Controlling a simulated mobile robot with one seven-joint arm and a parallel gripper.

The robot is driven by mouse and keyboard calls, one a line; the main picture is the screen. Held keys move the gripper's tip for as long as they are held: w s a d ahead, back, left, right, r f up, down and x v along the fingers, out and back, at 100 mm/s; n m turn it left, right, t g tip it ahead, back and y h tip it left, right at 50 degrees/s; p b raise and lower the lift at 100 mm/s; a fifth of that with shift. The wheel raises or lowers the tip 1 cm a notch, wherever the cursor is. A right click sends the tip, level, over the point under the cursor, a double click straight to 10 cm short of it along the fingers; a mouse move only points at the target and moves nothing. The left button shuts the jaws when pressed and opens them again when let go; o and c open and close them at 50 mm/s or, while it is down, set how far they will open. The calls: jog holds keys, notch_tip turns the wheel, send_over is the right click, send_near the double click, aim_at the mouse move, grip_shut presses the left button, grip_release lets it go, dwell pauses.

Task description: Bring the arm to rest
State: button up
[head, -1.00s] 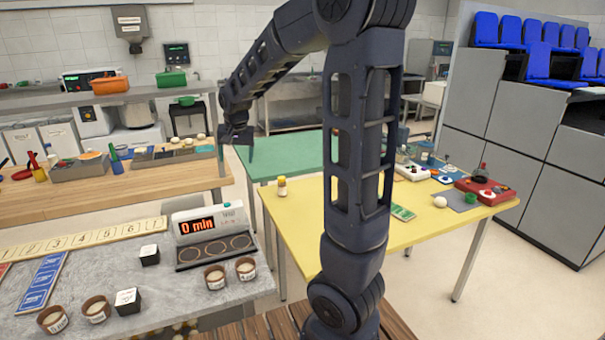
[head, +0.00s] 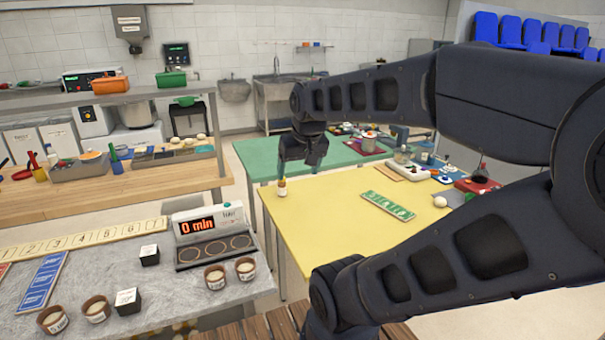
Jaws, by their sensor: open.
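My gripper (head: 298,168) hangs from the end of my arm, pointing down. In the picture it lies over the far left part of the yellow table (head: 320,225) and the near edge of the green table. It looks empty, with its jaws apart. My arm is bent and spreads across the right half of the view, hiding part of the yellow table's right side.
A green card (head: 388,206) lies on the yellow table. The green table (head: 255,155) stands behind. At left, a grey counter (head: 120,255) holds a "0 min" timer (head: 208,232), several cups and black-and-white cubes. A shelf (head: 100,98) carries orange and green containers. The yellow table's middle is clear.

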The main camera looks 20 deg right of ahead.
jog(key=shift+s+d+f, duration=0.1)
jog(key=shift+s+f, duration=0.05)
jog(key=shift+s, duration=0.35)
jog(key=shift+s+d+f, duration=0.1)
jog(key=shift+s, duration=0.35)
